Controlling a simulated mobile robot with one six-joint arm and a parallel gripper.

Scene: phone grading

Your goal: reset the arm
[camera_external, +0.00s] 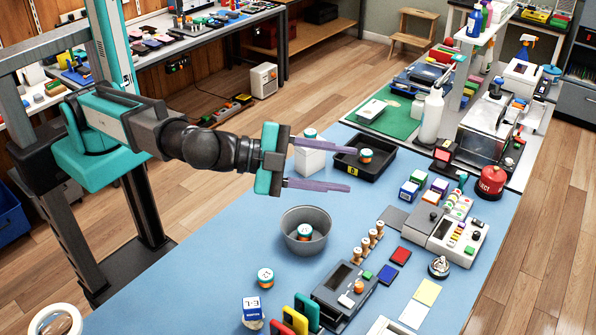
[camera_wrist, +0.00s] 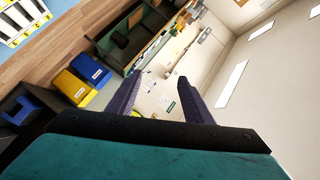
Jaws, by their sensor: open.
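My gripper (camera_external: 322,168) is open and empty in the external view. Its two purple fingers are wide apart and point right, above the blue table near the grey bowl and the black tray. My arm reaches out level from the teal column at the left. In the wrist view my gripper (camera_wrist: 155,97) shows both fingers spread with nothing between them. The wrist camera faces across the room, toward a pale wall, and sees none of the tabletop items near the gripper.
The blue table (camera_external: 215,270) holds a grey bowl (camera_external: 306,229) with a small jar in it, a black tray (camera_external: 378,172), a white box (camera_external: 309,158) and several devices at the right. In the wrist view, a blue bin (camera_wrist: 90,68) and a yellow bin (camera_wrist: 70,86) stand beyond.

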